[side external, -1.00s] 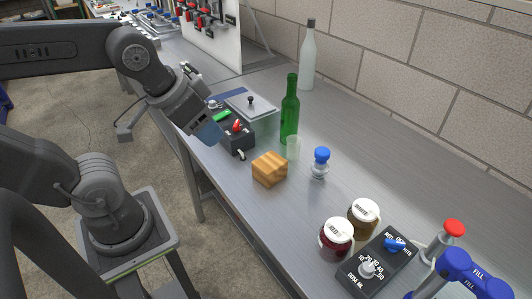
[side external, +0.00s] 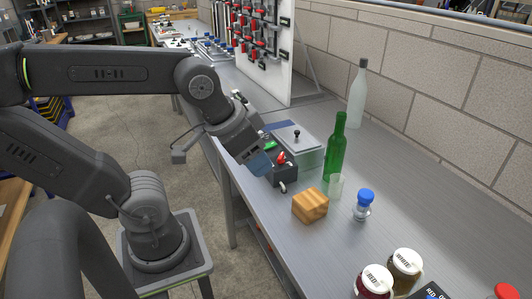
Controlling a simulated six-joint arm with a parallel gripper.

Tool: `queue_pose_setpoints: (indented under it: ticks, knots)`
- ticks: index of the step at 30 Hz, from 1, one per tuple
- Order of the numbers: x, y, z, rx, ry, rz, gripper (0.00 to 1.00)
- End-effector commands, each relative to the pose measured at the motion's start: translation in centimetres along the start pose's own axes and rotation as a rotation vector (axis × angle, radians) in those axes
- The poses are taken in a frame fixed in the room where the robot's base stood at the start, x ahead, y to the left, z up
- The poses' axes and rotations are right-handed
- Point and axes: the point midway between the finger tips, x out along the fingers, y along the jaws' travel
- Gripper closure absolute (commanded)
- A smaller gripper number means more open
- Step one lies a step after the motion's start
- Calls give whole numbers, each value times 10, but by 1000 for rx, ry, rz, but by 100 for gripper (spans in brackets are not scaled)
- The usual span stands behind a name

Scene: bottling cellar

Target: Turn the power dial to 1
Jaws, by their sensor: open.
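A black control box (side external: 286,174) stands at the left edge of the steel bench. It carries a red knob (side external: 281,158) on top, a green part (side external: 270,146) behind it and a small pale-tipped lever (side external: 283,188) on its front. I cannot read its markings, nor tell which control is the power dial or its setting. My gripper (side external: 262,166), with bluish fingers, is angled down just left of the box, close to the red knob. It is open, and nothing shows between the fingers. The gripper hides the box's left side; I cannot tell whether they touch.
A lidded clear container (side external: 300,142) stands behind the box, with a green bottle (side external: 336,150) and a clear cup (side external: 335,188) to its right. A wooden block (side external: 310,206) is in front. Further right are a blue-capped bottle (side external: 363,205), jars (side external: 404,268) and a partly cropped panel (side external: 432,291).

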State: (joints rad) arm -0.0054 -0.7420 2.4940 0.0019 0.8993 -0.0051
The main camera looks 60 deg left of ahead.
Motion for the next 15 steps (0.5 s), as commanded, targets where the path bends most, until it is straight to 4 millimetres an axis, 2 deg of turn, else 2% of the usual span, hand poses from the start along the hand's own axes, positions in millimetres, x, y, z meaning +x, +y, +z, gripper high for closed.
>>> queue_pose_setpoints:
  ticks: [5,8,12,14,15]
  knots:
    - [9,-26,-35,-132,-22,-66,48]
    - [23,-59,-68,-269,-41,-132,48]
    - [48,-120,-107,-472,-58,-229,48]
    - [60,-150,-119,-560,-65,-270,48]
    - [70,-171,-125,-616,-69,-297,48]
